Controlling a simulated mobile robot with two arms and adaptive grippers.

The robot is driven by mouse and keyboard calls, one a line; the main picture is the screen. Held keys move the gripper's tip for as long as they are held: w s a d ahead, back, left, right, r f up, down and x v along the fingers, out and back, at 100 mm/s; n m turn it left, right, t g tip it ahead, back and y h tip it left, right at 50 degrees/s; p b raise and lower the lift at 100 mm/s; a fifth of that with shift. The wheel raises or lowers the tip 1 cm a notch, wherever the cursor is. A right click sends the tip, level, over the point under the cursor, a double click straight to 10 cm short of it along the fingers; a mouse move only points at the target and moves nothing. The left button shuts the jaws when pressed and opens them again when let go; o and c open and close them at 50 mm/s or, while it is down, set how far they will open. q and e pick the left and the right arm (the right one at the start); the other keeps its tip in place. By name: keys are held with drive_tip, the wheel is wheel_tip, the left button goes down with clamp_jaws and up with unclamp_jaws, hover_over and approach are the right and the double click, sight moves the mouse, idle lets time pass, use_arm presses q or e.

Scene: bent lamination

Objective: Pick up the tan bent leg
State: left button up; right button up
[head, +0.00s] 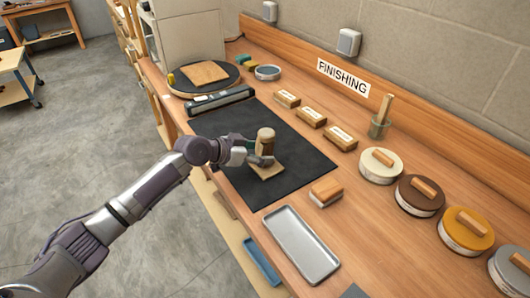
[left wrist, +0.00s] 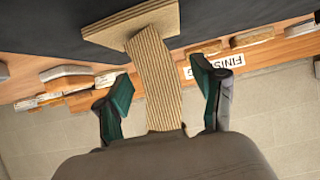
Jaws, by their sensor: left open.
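The tan bent leg (head: 266,136) stands upright with a flat tan foot plate (head: 268,172) at its bottom, on the black mat. My left gripper (head: 259,152) is at the leg's middle, coming from the left. In the left wrist view the leg (left wrist: 155,75), with striped layers, runs between the two green-tipped fingers of the left gripper (left wrist: 160,76), with a gap on each side. The left gripper is open and holds nothing. In the head view its fingers hide part of the leg. My right gripper is not in view.
The black mat (head: 230,175) is mostly clear around the leg. A metal tray (head: 300,245) and a wood-topped brush (head: 326,191) lie nearer. Several labelled blocks (head: 311,117) and round lidded tins (head: 381,165) line the right. A round turntable (head: 190,89) holds a board behind.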

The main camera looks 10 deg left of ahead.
use_arm(q)
drive_tip(key=shift+x, duration=1.1)
drive_tip(key=shift+r, duration=0.1)
drive_tip(key=shift+c, duration=0.2)
drive_tip(key=shift+s, duration=0.1)
clamp_jaws()
drive_tip(key=shift+r, duration=0.15)
